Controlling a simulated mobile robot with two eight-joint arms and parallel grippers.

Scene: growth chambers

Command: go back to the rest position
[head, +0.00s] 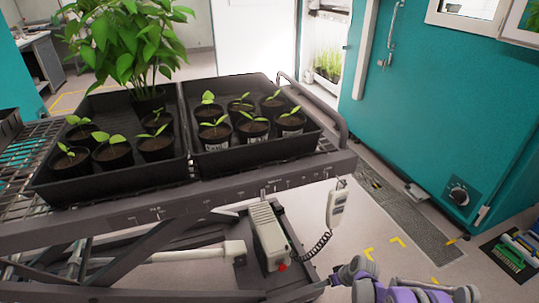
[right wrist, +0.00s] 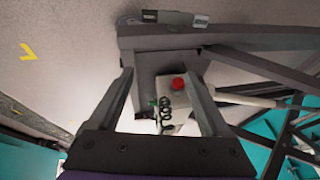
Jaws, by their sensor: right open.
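My right gripper (right wrist: 165,85) is open in the right wrist view, with its two fingers apart and nothing held between them. Beyond the fingers are the lift cart's pale actuator box with a red button (right wrist: 179,83) and a dark coiled cord (right wrist: 166,112). In the head view, part of my purple and grey right arm shows at the bottom right, in front of the cart. The gripper's fingertips cannot be made out there. My left gripper is not in view.
Two black trays (head: 110,186) of small potted seedlings and a tall leafy plant (head: 128,45) stand on the lift cart. A teal chamber door (head: 440,110) stands at right.

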